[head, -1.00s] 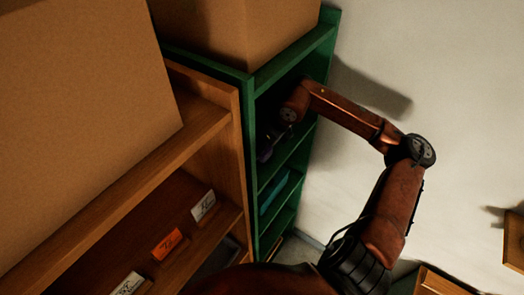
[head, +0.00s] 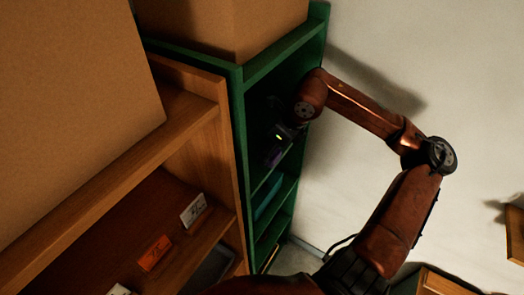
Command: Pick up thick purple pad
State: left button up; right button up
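My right arm reaches in from the lower right to the green shelf unit (head: 238,120). My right gripper (head: 273,157) is at a dark compartment in the upper part of this unit. Its fingers are small and in shadow, so I cannot tell whether they are open or shut. A dark purple patch (head: 274,154) shows at the fingers; it may be the thick purple pad, but I cannot tell whether it is held. My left gripper is not in view.
A teal item (head: 268,197) lies on a lower green shelf. A wooden shelf (head: 190,150) with an orange card (head: 155,253) and a white card (head: 193,210) stands at the left. Cardboard boxes (head: 70,110) sit on top. Open wall lies right.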

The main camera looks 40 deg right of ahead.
jog(key=s+d+b, duration=0.3)
jog(key=s, duration=0.8)
jog(key=shift+s, duration=0.3)
